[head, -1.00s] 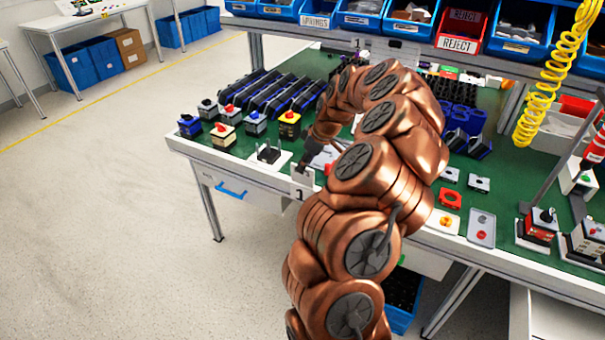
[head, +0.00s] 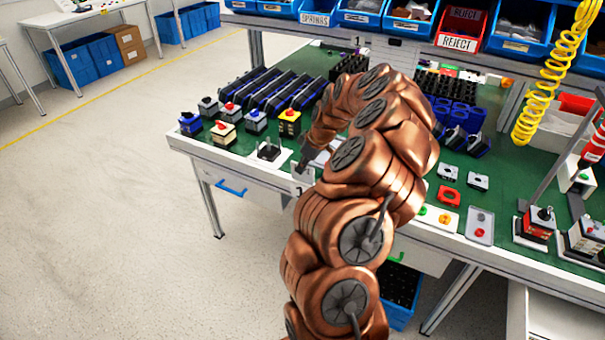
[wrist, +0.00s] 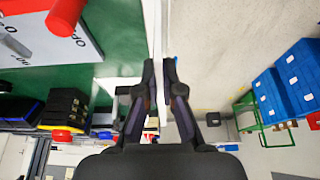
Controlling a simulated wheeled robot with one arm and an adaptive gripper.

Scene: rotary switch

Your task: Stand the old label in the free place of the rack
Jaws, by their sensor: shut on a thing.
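My gripper (wrist: 159,72) is shut on a thin white piece (wrist: 158,92), seen nearly edge-on between the two dark fingers in the wrist view. It fits the old label, but no writing on it can be read there. In the head view my gripper (head: 306,158) is low over the front edge of the bench, partly hidden by my copper arm. A white plate marked 1 (head: 301,187) shows just below it at that edge; I cannot tell whether it is in the fingers or on the bench. I cannot make out the rack or its free place.
The green bench (head: 232,168) holds several switches left of my gripper, and a white plate with a black knob (head: 268,153) close by. In the wrist view a white panel with a red knob (wrist: 40,40) lies at upper left.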

